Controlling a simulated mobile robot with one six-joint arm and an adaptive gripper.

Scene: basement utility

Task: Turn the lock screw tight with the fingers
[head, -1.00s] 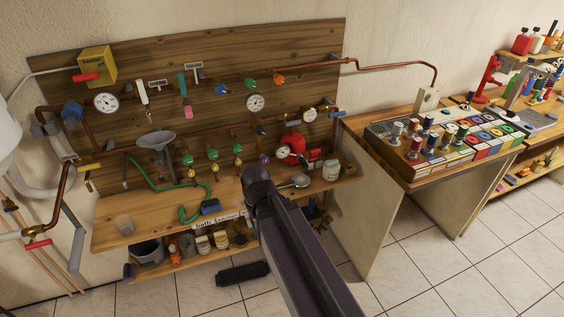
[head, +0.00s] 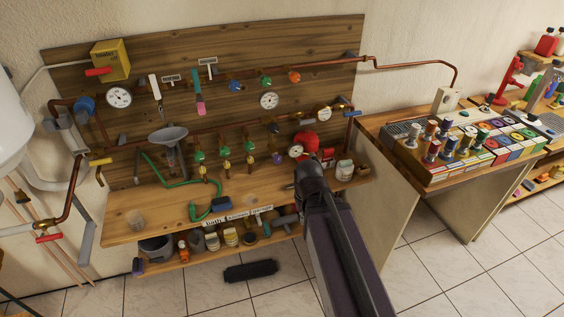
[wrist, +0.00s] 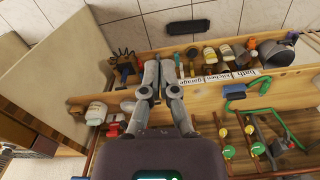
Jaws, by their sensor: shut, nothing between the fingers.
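I cannot make out the lock screw for certain in either view. A wooden pipe board (head: 150,80) carries copper pipes, gauges and small coloured valve knobs. A red device (head: 305,143) with a round gauge stands at the right of its bench, just beyond my gripper. My gripper (head: 306,180) is over the right part of the bench, its fingers mostly hidden behind my arm. In the wrist view my gripper (wrist: 162,60) is shut and empty, its fingertips over the bench's front edge. The red device also shows in the wrist view (wrist: 115,130), left of the fingers.
A white jar (head: 344,169) stands at the bench's right end. A lower shelf (head: 190,255) holds tins and tools. A green hose (head: 165,180) and grey funnel (head: 170,138) are at left. A second table (head: 400,160) stands right.

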